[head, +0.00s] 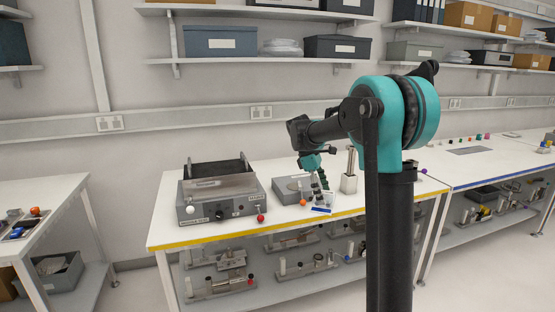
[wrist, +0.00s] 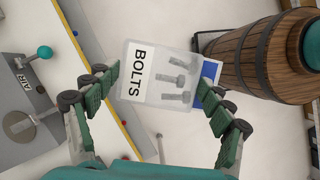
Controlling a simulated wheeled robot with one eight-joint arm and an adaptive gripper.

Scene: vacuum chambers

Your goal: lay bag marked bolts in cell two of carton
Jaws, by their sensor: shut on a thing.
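A clear bag marked BOLTS (wrist: 160,78) is between my gripper's fingers (wrist: 158,84) in the wrist view, with several grey bolts showing through it. My gripper is shut on its two sides. In the head view my gripper (head: 323,181) points down and the bag (head: 322,203) hangs at its tips, in front of the bench's front edge. In the wrist view, floor shows below the bag. A small blue patch shows at the bag's right edge; I cannot tell what it belongs to. I cannot make out the carton or its cells in either view.
A bench (head: 170,232) with a yellow front edge carries a grey vacuum chamber (head: 222,212), a low grey unit (head: 290,189) and a pale block with a post (head: 349,183). A wooden barrel (wrist: 255,60) stands right of the bag in the wrist view. Floor between is clear.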

